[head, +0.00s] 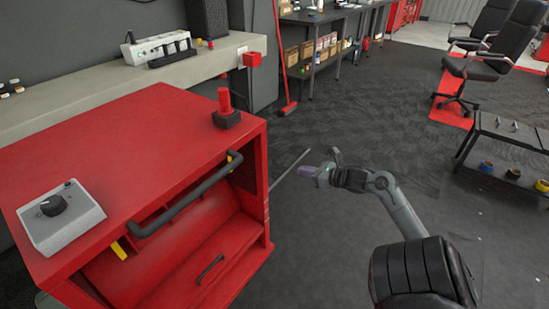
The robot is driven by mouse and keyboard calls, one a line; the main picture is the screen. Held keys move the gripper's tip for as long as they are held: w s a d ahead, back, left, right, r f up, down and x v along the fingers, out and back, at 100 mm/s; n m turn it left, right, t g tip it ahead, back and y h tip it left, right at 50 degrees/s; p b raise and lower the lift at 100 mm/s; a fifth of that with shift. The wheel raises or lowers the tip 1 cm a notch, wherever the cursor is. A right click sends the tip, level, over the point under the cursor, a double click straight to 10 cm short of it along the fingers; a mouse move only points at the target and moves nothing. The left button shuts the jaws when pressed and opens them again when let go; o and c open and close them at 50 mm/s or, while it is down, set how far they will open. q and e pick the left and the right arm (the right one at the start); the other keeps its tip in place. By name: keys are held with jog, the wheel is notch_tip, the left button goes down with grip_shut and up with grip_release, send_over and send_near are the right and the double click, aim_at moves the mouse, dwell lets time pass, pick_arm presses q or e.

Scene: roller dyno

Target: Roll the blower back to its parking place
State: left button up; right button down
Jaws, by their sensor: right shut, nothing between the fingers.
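A large red box-shaped unit (130,125) fills the left foreground. It has a dark curved handle (185,195) along its upper front edge and an open, slatted front; it may be the blower, but I cannot tell for sure. A grey control box with a black knob (62,215) and a red button on a dark base (226,105) are on its top. My right gripper (307,171) is shut and empty, over the floor to the right of the red unit and apart from the handle. My left gripper is out of view. No marked parking place can be made out.
A pale bench (105,78) with a power strip (158,47) runs behind the red unit. A red broom (286,85) leans near a dark shelf table (325,45). Office chairs (485,65) and a low black rack (505,150) stand right. The carpet (370,110) between is clear.

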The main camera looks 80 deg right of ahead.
jog(key=r+b+x, duration=0.1)
jog(key=b+x, duration=0.4)
jog(key=x, duration=0.8)
jog(key=shift+w, duration=0.4)
jog(key=shift+d+f, duration=0.15)
